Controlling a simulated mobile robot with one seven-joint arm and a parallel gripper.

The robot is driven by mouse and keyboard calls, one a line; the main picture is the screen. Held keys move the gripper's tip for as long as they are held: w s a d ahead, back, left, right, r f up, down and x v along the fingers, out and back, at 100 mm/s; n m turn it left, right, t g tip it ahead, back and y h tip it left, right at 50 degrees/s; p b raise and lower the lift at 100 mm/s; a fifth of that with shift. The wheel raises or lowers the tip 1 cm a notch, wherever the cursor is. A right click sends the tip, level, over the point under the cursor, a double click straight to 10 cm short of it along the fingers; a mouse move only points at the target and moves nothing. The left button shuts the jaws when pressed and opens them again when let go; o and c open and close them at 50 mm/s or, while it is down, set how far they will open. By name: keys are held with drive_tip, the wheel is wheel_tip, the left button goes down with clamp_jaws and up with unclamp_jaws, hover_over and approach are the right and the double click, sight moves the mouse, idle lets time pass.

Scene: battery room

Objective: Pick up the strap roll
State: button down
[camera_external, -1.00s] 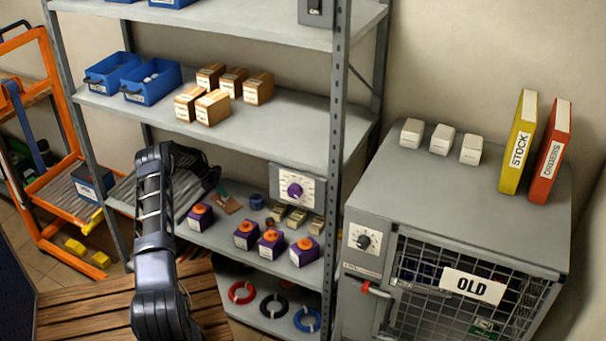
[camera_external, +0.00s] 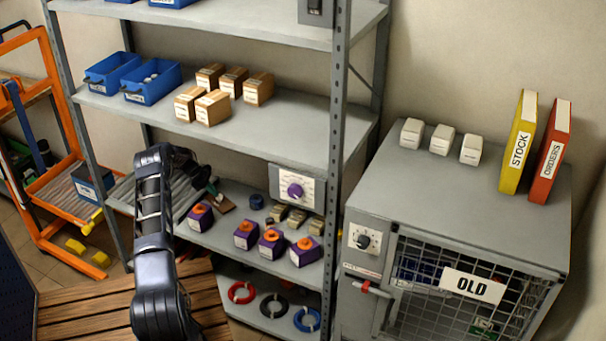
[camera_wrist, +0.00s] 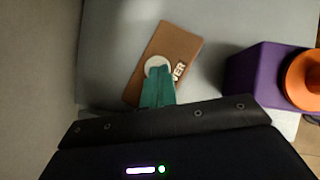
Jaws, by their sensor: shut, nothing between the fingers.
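My gripper (camera_external: 213,187) is over the left part of the middle-lower shelf. In the wrist view its green fingers (camera_wrist: 158,88) are together, with nothing held between them. They overlap a flat brown piece (camera_wrist: 172,58) with a pale disc and partly hidden lettering. That brown piece also shows in the external view (camera_external: 226,206). I cannot tell whether the fingers touch it. A small dark blue round item (camera_external: 257,201), perhaps the strap roll, stands on the same shelf to the right of the brown piece, apart from my gripper. It is not clearly seen in the wrist view.
Several purple boxes with orange tops (camera_external: 246,235) line the shelf's front; one is close at right in the wrist view (camera_wrist: 262,75). Rings (camera_external: 273,305) lie below.

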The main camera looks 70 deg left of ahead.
drive_tip(key=shift+s+d+r, duration=0.15)
drive_tip(key=shift+s+r, duration=0.05)
drive_tip(key=shift+s, duration=0.1)
drive_tip(key=s+a, duration=0.1)
drive_tip(key=s, duration=0.2)
drive_tip(key=s+a, duration=0.2)
drive_tip(key=s, duration=0.1)
drive_tip(key=s+a, duration=0.2)
drive_tip(key=s, duration=0.2)
drive_tip(key=shift+r, duration=0.15)
drive_tip(key=c, duration=2)
unclamp_jaws()
drive_tip(key=shift+s+a, duration=0.1)
drive_tip(key=shift+s, duration=0.1)
drive_tip(key=o, duration=0.4)
drive_tip(key=shift+s, duration=0.1)
drive_tip(key=o, duration=1.2)
drive_tip(key=shift+r, duration=0.1)
